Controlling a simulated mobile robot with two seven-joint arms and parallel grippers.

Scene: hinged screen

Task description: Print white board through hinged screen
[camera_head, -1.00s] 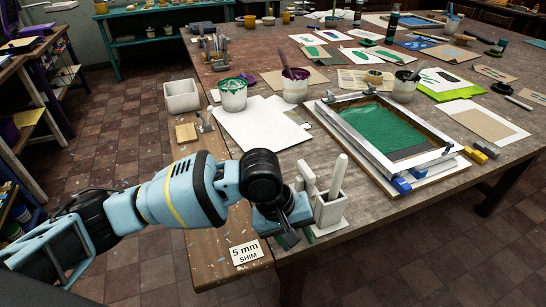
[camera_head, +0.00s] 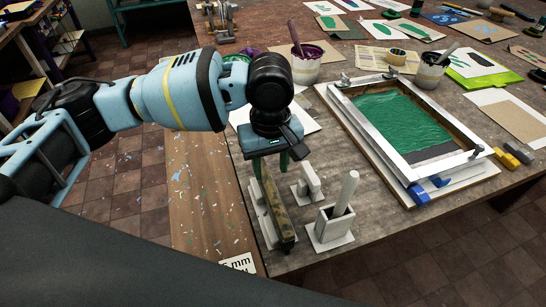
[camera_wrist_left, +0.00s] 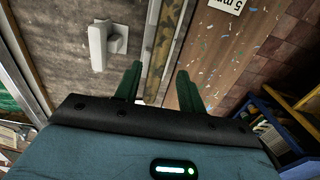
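The hinged screen (camera_head: 475,154) is a silver frame with green ink over its mesh, lying on its base at the right of the table. Flat white sheets or boards (camera_head: 305,122) lie left of it, partly hidden by my arm. A long dark bar with a speckled brown face (camera_head: 281,215), perhaps a squeegee, rests at the table's left edge. My left gripper (camera_head: 270,163) is open above the bar's far end. In the left wrist view its green fingers (camera_wrist_left: 160,67) are apart, with the bar (camera_wrist_left: 172,42) between them in the picture. Contact is not visible. My right gripper is not in view.
A white holder (camera_head: 330,235) with an upright white stick and a small white stand (camera_head: 307,184) are right of the bar. An ink pot (camera_head: 306,68) and a second pot (camera_head: 430,72) stand behind. Bare table lies between holder and screen.

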